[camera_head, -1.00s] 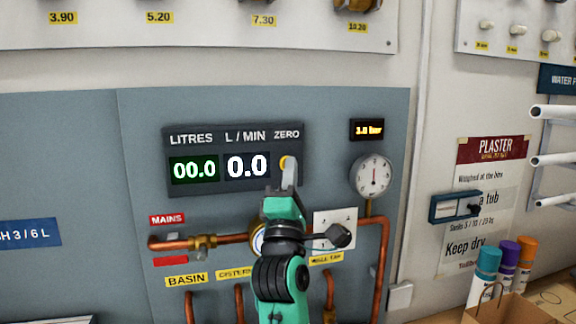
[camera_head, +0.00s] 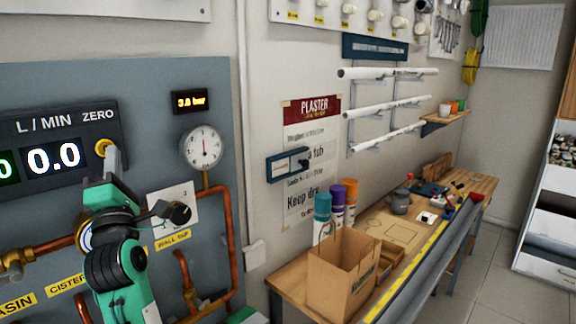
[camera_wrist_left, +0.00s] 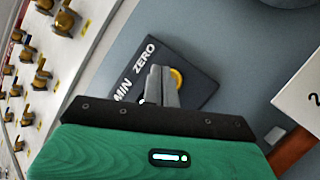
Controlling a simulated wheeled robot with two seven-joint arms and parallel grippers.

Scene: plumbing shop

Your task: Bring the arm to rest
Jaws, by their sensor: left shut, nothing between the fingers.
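My left gripper (camera_head: 112,160) is shut and empty, raised in front of the blue-grey panel just below the yellow ZERO button (camera_head: 105,147). In the left wrist view its closed fingers (camera_wrist_left: 160,85) overlap the left side of the yellow button (camera_wrist_left: 177,79); I cannot tell whether they touch it. The dark meter display (camera_head: 60,150) reads 0.0 under L / MIN, and its left part is cut off. My left arm comes up from the bottom left, covering part of the copper pipes. My right gripper is not in view.
A round gauge (camera_head: 202,147) and copper pipes (camera_head: 226,240) are on the panel close to my arm. To the right, a wooden bench (camera_head: 290,284) holds a paper bag (camera_head: 342,275) and several coloured tubes (camera_head: 337,200). Grey floor (camera_head: 490,270) is clear beyond the bench.

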